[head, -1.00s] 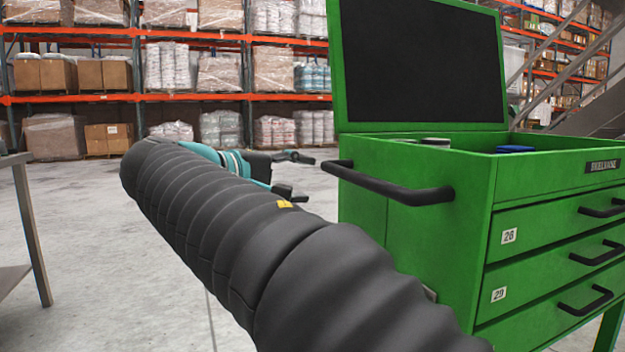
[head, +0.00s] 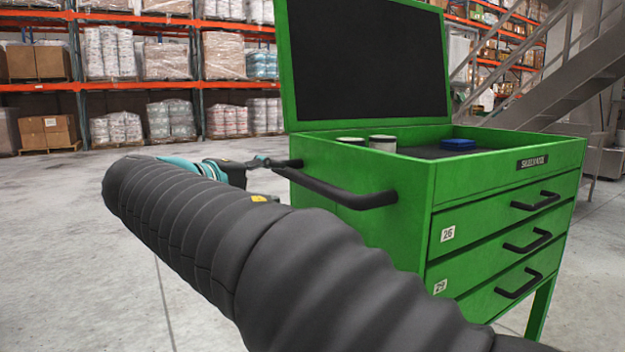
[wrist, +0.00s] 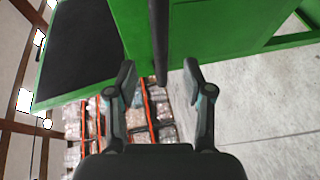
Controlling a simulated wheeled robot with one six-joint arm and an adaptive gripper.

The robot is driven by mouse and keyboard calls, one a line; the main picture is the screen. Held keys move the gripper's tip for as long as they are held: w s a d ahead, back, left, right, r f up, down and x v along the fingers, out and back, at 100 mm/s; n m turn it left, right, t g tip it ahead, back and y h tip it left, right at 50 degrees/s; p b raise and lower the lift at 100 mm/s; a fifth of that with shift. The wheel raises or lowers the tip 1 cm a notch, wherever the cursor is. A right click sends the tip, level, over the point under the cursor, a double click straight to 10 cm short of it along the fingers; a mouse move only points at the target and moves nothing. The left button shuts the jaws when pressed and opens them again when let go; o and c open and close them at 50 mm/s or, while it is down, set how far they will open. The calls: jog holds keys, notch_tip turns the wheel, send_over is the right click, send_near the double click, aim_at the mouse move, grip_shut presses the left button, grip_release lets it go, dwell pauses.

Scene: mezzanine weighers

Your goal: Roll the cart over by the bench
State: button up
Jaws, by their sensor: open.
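The green cart (head: 400,205) stands at the right of the head view, its lid raised and its drawers facing right. A black push handle (head: 345,194) sticks out from its near left side. My gripper (head: 265,163) is by the handle's far end, largely hidden behind my arm. In the wrist view, my gripper (wrist: 159,80) is open, with the black handle (wrist: 159,40) showing between its two fingers. The fingers are apart and not shut on it; whether either touches it I cannot tell. The bench is not visible now.
Two round cans (head: 383,143) and a blue item (head: 458,145) sit in the cart's top tray. Pallet racking (head: 150,86) stands at the back. A metal staircase (head: 560,90) rises behind the cart at right. The concrete floor (head: 60,230) at left is clear.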

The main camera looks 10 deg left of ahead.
aim_at(302, 181)
jog(key=x, duration=1)
jog(key=shift+w+d, duration=0.1)
jog(key=shift+w, duration=0.15)
grip_shut()
